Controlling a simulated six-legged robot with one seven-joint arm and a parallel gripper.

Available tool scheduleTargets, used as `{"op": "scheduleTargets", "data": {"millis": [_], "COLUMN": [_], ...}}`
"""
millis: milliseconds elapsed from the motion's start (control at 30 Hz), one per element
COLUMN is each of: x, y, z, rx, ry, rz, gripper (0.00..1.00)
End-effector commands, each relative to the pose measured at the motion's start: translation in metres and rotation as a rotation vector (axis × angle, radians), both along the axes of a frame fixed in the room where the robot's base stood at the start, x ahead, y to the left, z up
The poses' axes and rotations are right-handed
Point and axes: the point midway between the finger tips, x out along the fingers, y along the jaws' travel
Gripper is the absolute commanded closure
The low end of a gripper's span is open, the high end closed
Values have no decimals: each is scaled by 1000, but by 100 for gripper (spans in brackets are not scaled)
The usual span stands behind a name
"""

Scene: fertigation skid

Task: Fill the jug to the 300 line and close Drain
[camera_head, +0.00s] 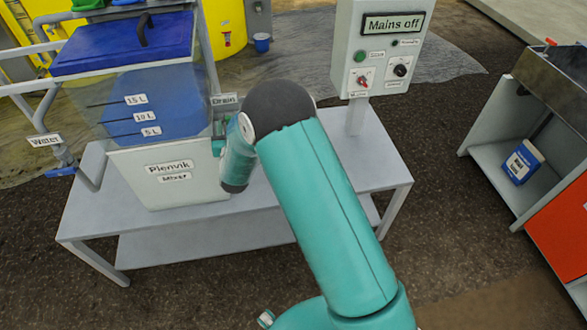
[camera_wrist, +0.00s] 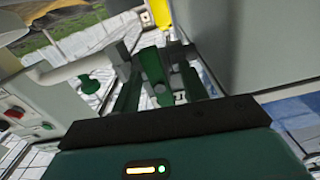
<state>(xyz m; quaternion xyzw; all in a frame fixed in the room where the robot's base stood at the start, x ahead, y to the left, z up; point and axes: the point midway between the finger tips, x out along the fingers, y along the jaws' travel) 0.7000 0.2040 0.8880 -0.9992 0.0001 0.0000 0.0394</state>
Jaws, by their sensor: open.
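The Drain label (camera_head: 224,99) is on the right side of the mixer tank (camera_head: 165,185), in the head view. Green parts of a valve (camera_head: 218,146) show just below it, partly behind my arm. In the wrist view my gripper (camera_wrist: 152,55) is open, its fingers apart. A green lever-like piece (camera_wrist: 152,68) stands between them, apparently the Drain handle; I cannot tell whether the fingers touch it. The gripper itself is hidden by my teal arm in the head view. I cannot make out the jug or its 300 line in either view.
The tank has a blue lid (camera_head: 125,45) and litre marks. A Water valve with a blue handle (camera_head: 60,172) is at left. The control box (camera_head: 380,48) reading Mains off stands on the grey bench (camera_head: 375,178). Another bench unit (camera_head: 490,165) is at right, with open floor between.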

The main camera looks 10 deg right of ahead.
Motion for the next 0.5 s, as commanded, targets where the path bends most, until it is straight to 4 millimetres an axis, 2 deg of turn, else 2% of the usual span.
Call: {"op": "scheduleTargets", "data": {"millis": [500], "x": [-46], "y": [0], "z": [0], "rx": [-1], "ry": [1], "rz": [1], "gripper": [56]}}
